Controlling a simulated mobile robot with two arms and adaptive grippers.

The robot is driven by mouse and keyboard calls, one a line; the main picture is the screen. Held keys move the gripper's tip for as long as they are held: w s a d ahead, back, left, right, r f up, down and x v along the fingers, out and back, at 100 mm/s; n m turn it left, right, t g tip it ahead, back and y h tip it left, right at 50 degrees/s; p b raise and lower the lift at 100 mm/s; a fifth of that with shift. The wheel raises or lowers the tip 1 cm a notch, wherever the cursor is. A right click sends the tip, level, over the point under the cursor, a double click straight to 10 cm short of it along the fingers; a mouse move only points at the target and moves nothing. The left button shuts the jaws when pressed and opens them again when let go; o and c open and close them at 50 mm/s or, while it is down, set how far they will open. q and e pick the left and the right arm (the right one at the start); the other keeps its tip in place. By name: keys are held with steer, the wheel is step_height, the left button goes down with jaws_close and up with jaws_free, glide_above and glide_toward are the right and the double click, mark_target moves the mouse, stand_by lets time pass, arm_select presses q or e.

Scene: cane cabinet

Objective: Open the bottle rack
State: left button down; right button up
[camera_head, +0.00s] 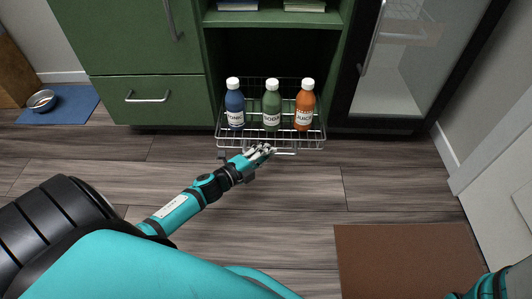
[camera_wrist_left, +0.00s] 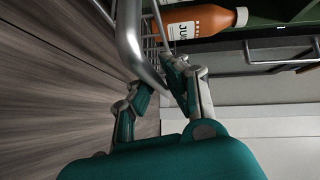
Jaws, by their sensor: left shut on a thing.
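The wire bottle rack (camera_head: 270,141) extends partly out of the lower opening of the green cabinet. It holds a blue tonic bottle (camera_head: 235,106), a green soda bottle (camera_head: 271,106) and an orange juice bottle (camera_head: 305,106), all upright. My left gripper (camera_head: 265,150) is at the front of the rack, shut on its handle. In the left wrist view, the metal handle (camera_wrist_left: 134,45) passes between the fingers, and the juice bottle (camera_wrist_left: 205,22) shows behind it. The right gripper is not clearly visible; only a bit of my right arm shows at the lower right corner.
A green drawer (camera_head: 150,98) is left of the rack, and a black-framed glass door (camera_head: 405,60) is to its right. A blue mat with a bowl (camera_head: 42,100) lies at far left. A brown mat (camera_head: 405,262) lies at lower right. The wooden floor before the rack is otherwise clear.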

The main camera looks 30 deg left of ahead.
arm_select(q)
steer(key=shift+s+f, duration=0.1)
steer(key=shift+s, duration=0.05)
steer(key=s+d+p, duration=0.3)
steer(key=s+d, duration=0.1)
steer(key=s, duration=0.3)
steer(key=shift+d+f, duration=0.1)
steer(key=c, duration=1.4)
jaws_free()
steer(key=v, duration=0.9)
steer(key=a+v, duration=0.1)
steer(key=v, duration=0.3)
steer(key=shift+a, duration=0.15)
